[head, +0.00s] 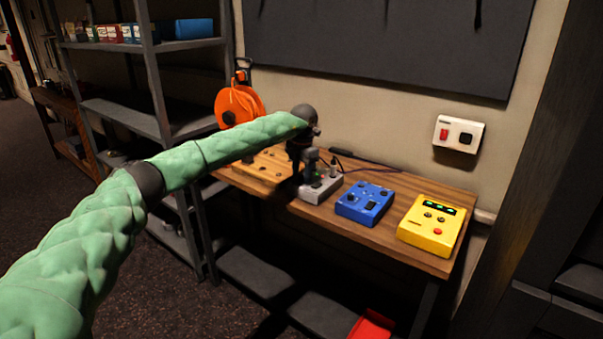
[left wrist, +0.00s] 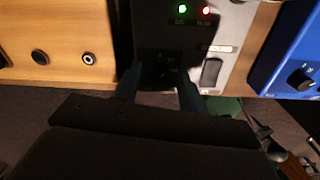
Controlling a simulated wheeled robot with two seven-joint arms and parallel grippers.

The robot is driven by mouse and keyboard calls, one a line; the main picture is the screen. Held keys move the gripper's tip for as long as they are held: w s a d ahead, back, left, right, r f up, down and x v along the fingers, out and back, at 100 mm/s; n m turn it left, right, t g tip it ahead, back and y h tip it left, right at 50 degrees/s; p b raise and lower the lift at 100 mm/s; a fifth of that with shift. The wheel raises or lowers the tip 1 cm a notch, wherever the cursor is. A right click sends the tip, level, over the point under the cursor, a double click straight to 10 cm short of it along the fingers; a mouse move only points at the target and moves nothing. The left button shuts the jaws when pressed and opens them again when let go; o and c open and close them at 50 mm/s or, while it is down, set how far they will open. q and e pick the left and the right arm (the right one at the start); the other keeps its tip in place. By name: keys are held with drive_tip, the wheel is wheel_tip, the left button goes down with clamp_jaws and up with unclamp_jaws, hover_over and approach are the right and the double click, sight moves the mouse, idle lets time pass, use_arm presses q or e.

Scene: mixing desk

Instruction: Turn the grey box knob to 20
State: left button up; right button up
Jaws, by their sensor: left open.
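The grey box (head: 327,191) sits on the wooden desk between a wooden panel and a blue box. In the left wrist view the grey box (left wrist: 231,28) shows a lit green light, a lit red light and a black rocker switch (left wrist: 211,72). My left gripper (left wrist: 158,86) is open, its two fingers over the shadowed left part of the box face. Small pale markings show between the fingers, but the knob and its setting are too dark to make out. In the head view my left gripper (head: 307,170) is above the box, partly hiding it. My right gripper is not seen.
The blue box (head: 365,203) and a yellow box (head: 430,223) stand to the right. The wooden panel (head: 264,168) with round sockets is to the left. An orange cable reel (head: 238,106) is behind my arm. A dark cable lies along the wall.

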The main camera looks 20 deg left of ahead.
sight(302, 176)
use_arm(q)
drive_tip(key=shift+r, duration=0.5)
wheel_tip(302, 176, up, 6)
drive_tip(key=shift+d+f+b, duration=0.1)
drive_tip(key=shift+d+b, duration=0.05)
drive_tip(key=shift+b, duration=0.55)
drive_tip(key=shift+r, duration=0.45)
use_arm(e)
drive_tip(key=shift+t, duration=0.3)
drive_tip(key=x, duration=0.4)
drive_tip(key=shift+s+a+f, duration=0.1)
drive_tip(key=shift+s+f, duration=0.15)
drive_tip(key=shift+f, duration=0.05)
